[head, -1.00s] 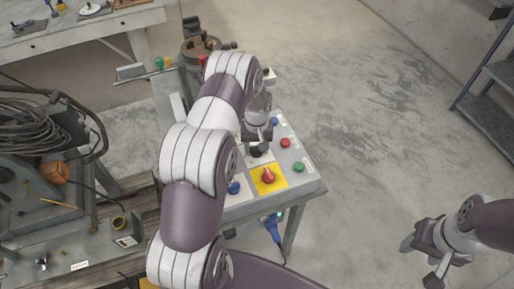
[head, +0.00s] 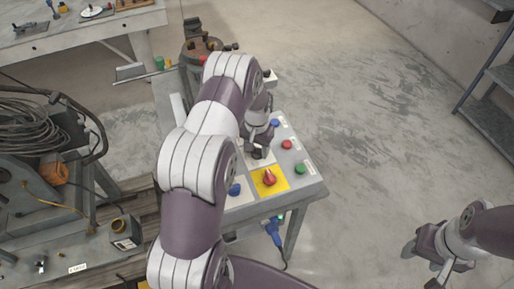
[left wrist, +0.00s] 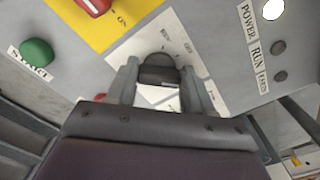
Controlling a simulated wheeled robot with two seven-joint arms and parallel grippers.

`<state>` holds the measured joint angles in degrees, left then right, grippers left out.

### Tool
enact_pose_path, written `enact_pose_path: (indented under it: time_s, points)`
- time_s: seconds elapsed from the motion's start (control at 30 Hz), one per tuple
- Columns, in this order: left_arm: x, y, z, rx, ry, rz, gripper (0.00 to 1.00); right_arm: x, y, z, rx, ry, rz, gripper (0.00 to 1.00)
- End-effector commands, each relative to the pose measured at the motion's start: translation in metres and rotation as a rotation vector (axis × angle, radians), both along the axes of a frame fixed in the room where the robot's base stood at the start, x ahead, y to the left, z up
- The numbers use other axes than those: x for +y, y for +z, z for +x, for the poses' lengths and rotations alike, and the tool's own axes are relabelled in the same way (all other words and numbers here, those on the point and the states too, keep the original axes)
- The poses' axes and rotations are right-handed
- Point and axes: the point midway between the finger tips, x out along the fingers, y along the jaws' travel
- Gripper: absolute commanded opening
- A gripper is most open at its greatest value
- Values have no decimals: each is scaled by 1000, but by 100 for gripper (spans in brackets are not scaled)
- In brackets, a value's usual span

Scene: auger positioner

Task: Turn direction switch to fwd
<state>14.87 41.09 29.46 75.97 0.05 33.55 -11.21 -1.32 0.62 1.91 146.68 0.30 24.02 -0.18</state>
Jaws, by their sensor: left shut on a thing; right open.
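The direction switch (left wrist: 158,72) is a black knob on a white label plate in the left wrist view. The plate carries small lettering, partly hidden and too small to read surely. My left gripper (left wrist: 160,84) has one finger on each side of the knob and is shut on it. In the head view my left gripper (head: 257,150) is over the middle of the grey control panel (head: 312,180), and my arm hides the knob there. My right gripper (head: 428,262) is open and empty at the lower right, away from the panel.
A red switch on a yellow plate (head: 283,181) sits near the knob. Green (head: 300,169), red (head: 286,145) and blue (head: 235,189) controls are also on the panel. A blue tool (head: 274,232) hangs below it.

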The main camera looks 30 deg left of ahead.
Motion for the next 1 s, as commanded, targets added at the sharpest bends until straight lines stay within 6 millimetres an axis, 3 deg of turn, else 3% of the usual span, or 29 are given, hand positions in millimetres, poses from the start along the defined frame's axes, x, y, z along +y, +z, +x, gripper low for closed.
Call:
enact_pose_path:
  time_s: [0.27, 0.3, 0.37, 0.73, 1.0]
  points:
    - [1, 2, 2, -6, -3, 2, 21, 0, 0, 0, 0, 0, 0, 54]
    - [1, 2, 2, -6, -3, 2, 58, 0, 0, 0, 0, 0, 0, 54]
    - [1, 2, 2, -6, -3, 2, 77, 0, 0, 0, 0, 0, 0, 54]
    - [1, 8, 2, -5, -1, 2, 77, 0, -3, 0, 0, 0, 0, 54]
    - [1, 75, 2, -10, -2, 4, 77, 0, -21, 0, 0, 0, 0, 54]
